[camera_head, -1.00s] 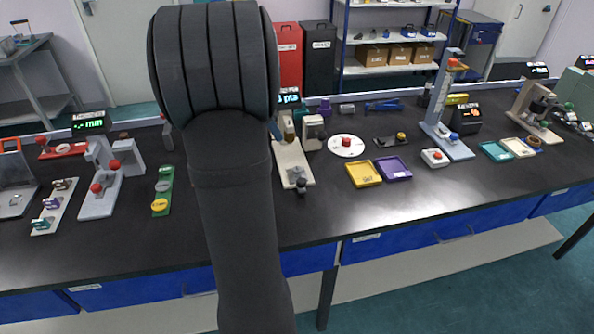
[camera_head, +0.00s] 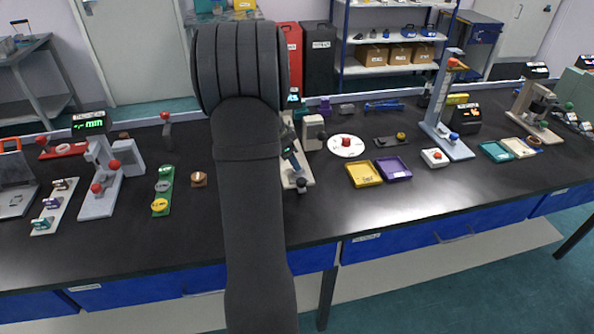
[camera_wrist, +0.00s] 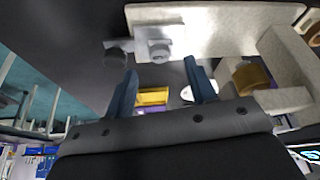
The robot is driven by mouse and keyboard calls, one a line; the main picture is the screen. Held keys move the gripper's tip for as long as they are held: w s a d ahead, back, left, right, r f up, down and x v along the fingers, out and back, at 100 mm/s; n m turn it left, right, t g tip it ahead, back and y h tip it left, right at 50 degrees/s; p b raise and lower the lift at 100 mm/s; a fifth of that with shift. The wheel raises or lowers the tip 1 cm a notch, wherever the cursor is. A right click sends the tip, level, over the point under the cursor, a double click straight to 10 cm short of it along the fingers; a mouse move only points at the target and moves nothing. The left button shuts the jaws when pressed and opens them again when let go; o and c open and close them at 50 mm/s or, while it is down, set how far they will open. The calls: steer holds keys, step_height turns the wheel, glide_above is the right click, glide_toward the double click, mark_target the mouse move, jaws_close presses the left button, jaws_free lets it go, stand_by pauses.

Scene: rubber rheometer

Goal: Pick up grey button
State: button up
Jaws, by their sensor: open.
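A small round grey piece (camera_wrist: 157,45) sits on a pale grey block on the light base of the bench instrument (camera_wrist: 220,22) in the wrist view. In the head view my arm hides part of that instrument (camera_head: 305,173). A grey disc (camera_head: 162,186) also lies on a green strip at the left; I cannot tell which one is the grey button. My gripper (camera_wrist: 161,90) is open, its two blue fingers apart with nothing held between them. In the wrist picture the round piece appears beyond the fingertips. In the head view my gripper is mostly hidden behind my arm.
A dark knob (camera_head: 301,185) stands at the instrument's front end. A yellow tray (camera_head: 364,174) and purple tray (camera_head: 394,168) lie to its right. The bench front right of centre is clear.

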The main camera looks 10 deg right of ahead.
steer(key=x, duration=0.3)
steer(key=shift+d+f, duration=0.2)
steer(key=shift+f, duration=0.05)
steer(key=c, duration=1)
steer(key=shift+r, duration=0.1)
steer(key=shift+c, duration=0.2)
